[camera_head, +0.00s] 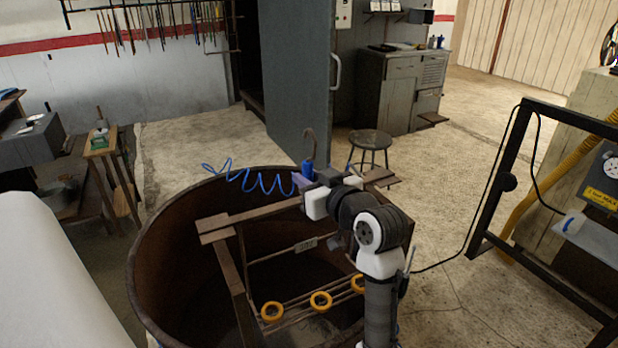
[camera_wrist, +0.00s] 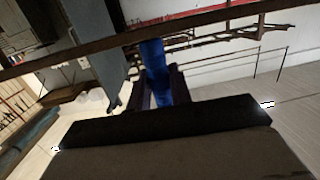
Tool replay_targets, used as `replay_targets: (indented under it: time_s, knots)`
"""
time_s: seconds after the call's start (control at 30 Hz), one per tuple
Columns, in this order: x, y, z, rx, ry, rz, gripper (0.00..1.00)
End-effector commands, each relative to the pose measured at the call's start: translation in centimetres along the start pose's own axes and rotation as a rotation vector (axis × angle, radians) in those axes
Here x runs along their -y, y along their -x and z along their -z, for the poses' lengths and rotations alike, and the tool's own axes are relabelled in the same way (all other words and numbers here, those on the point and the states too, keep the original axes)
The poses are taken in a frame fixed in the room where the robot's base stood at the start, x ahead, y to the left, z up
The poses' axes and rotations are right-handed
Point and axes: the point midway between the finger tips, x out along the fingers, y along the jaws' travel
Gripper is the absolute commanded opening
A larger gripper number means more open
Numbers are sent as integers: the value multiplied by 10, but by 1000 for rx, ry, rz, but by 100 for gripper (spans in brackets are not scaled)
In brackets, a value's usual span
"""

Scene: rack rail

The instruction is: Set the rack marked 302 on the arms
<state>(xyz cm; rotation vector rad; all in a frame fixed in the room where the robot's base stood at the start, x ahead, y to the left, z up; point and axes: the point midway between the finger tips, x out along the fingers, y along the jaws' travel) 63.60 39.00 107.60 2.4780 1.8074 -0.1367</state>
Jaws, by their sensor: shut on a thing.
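My gripper (camera_head: 307,181) is above the drum, shut on a blue handle (camera_head: 308,170). A rusty hook (camera_head: 310,142) rises from the handle, and a blue coiled cord (camera_head: 262,182) runs left from it. In the wrist view the blue handle (camera_wrist: 154,72) stands between my dark fingers. A brown rack (camera_head: 262,212) spans the round rusty drum (camera_head: 150,262); its crossbar passes beside my gripper, and its frame hangs inside. A small plate (camera_head: 305,245) sits on a rod; I cannot clearly read its marking. Which parts are the arms I cannot tell.
A stool (camera_head: 371,142) and a grey cabinet (camera_head: 400,90) stand behind the drum, near a tall grey door (camera_head: 297,80). A black frame (camera_head: 505,175) stands at the right. A small wooden stand (camera_head: 101,142) is at the left. Open concrete floor lies right of the drum.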

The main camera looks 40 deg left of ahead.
Motion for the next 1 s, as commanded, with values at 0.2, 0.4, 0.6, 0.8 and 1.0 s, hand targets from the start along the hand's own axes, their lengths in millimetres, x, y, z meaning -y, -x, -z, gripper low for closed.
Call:
replay_targets:
  time_s: [0.2,0.4,0.6,0.8,1.0]
  knots:
    - [0,0,-11,-4,1,0,0]
    - [0,-1,-20,-3,1,0,0]
    - [0,-2,-30,-3,1,0,0]
    - [0,-3,-38,-3,1,0,0]
    - [0,-4,-41,-4,1,0,0]
